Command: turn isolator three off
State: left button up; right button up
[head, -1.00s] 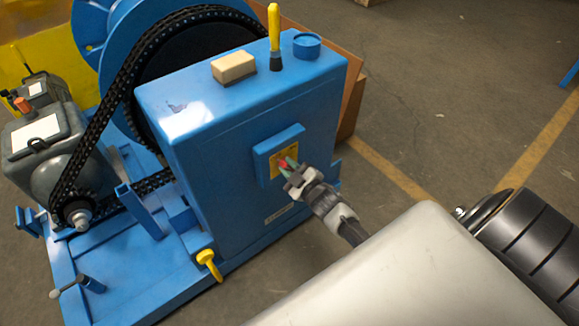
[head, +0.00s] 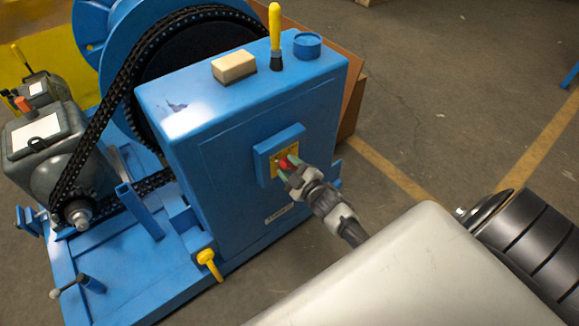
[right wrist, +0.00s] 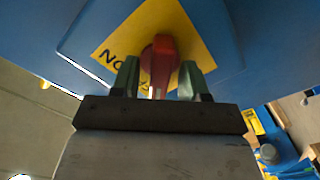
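The isolator is a red rotary handle (head: 285,164) on a yellow plate (head: 277,166), set on a raised blue panel on the front of the blue cabinet (head: 230,190). My right gripper (head: 287,165) is at the handle. In the right wrist view the red handle (right wrist: 160,62) stands between the two green fingers of my right gripper (right wrist: 159,80), with a gap showing on each side. The fingers are open around it. Part of the plate's dark lettering shows; the rest is hidden. No number for the isolator is readable. My left gripper is not in view.
On the cabinet top are a beige block (head: 234,67), a yellow-handled tool (head: 275,38) and a blue round cap (head: 307,45). A chain (head: 100,115), large wheel and grey motor (head: 45,140) stand at left. A yellow lever (head: 208,262) projects low in front. A cardboard box stands behind.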

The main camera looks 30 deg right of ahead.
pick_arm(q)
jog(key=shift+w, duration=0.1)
pick_arm(e)
jog(key=shift+s, duration=0.25)
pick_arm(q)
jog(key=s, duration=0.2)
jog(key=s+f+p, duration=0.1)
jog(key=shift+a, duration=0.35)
pick_arm(e)
jog(key=s, duration=1)
jog(key=shift+s+d, duration=0.15)
jog(key=shift+d, duration=0.25)
